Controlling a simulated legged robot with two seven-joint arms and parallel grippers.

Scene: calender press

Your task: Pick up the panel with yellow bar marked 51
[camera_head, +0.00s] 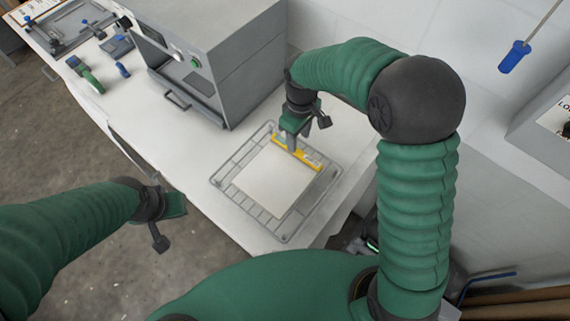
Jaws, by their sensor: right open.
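A white panel (272,184) lies flat on a wire rack (224,169) on the white table. A yellow bar (312,161) runs along its far edge. Any marking on the bar is too small to read. My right gripper (292,147) is open, pointing down at the yellow bar, with a finger in front of the bar's middle. I cannot tell whether it touches the bar. My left gripper (169,222) is off the table's near edge, over the floor and away from the panel. Whether its jaws are open is unclear.
A grey press-like machine (247,62) with a front handle stands behind and left of the rack. A blue-handled tool (514,56) hangs at upper right. The table (205,178) has a narrow bare strip left of the rack.

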